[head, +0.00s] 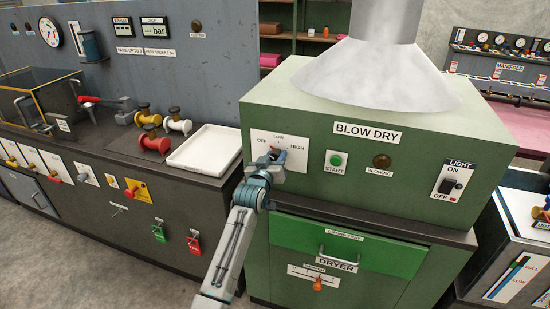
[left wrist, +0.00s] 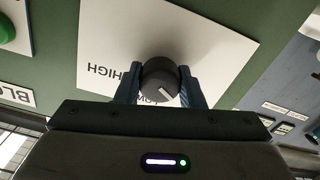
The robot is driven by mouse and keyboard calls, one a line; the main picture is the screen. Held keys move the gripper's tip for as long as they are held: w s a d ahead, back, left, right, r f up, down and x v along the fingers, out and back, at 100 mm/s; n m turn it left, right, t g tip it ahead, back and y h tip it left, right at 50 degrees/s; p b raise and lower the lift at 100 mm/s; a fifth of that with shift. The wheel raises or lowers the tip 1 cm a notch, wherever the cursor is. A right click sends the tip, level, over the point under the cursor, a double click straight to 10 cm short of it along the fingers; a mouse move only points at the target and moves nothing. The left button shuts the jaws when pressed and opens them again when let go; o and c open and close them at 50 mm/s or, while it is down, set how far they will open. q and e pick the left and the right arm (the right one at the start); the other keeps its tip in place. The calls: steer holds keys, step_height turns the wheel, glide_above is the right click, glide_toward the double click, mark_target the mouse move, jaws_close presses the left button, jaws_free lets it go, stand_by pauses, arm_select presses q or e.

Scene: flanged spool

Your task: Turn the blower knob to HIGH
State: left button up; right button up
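The blower knob is a dark grey round knob with a pale pointer line, on a white plate (head: 256,140) marked OFF, LOW and HIGH on the green blow dry box. It shows clearly in the left wrist view as a knob (left wrist: 158,72). There the labels are upside down, with HIGH at left and LOW below. The pointer line slants to the lower right, away from HIGH. My left gripper (head: 279,154) is at the plate and largely covers the knob in the head view. Its two fingers (left wrist: 160,82) lie against both sides of the knob. My right gripper is not in view.
A green START button (head: 336,160) and a brown BLOWING lamp (head: 382,161) lie right of the plate. A LIGHT switch (head: 451,185) is further right. A dryer drawer handle (head: 343,257) is below. A white tray (head: 205,148) and several spools stand on the left bench.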

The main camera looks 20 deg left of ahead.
arm_select(q)
steer(key=shift+c, duration=0.7)
steer(key=shift+m, duration=0.3)
steer(key=m, duration=0.4)
steer(key=shift+m, duration=0.3)
steer(key=m, duration=0.6)
steer(key=shift+m+b, duration=0.3)
steer(key=shift+b, duration=0.05)
steer(key=m, duration=0.6)
steer(key=shift+b, duration=0.4)
steer(key=m, duration=0.6)
steer(key=shift+b, duration=0.35)
